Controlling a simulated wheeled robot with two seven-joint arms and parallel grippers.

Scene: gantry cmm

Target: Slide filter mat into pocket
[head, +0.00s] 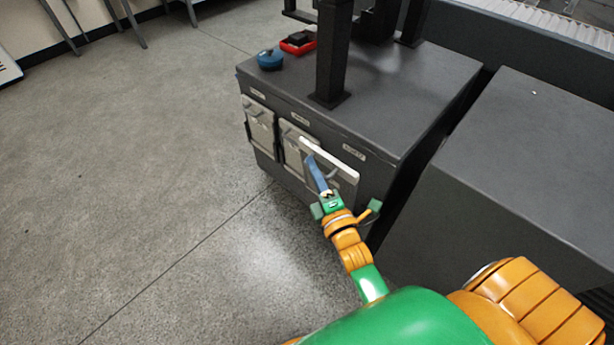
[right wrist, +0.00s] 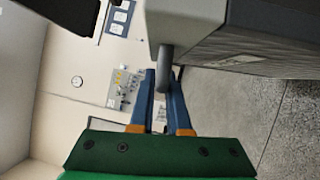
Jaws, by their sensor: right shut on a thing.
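The filter mat (head: 330,160) is a grey panel with a pale edge bar, in front of the right end of the dark cabinet's front face. Its pale edge is tilted, lower at the right. My right gripper (head: 311,163) is shut on the mat's small grey handle. In the right wrist view the blue fingers (right wrist: 163,92) sit on both sides of the handle (right wrist: 165,68), and the mat's grey body (right wrist: 250,38) extends to the right. The right pocket is hidden behind the mat, so I cannot tell whether the mat is inside it. My left gripper is not in view.
Two similar grey panels with handles sit in the left slot (head: 259,124) and middle slot (head: 291,150). Labels mark the cabinet (head: 400,85). A blue round object (head: 270,59) and a red tray (head: 298,44) lie on top. A dark block (head: 520,170) stands right.

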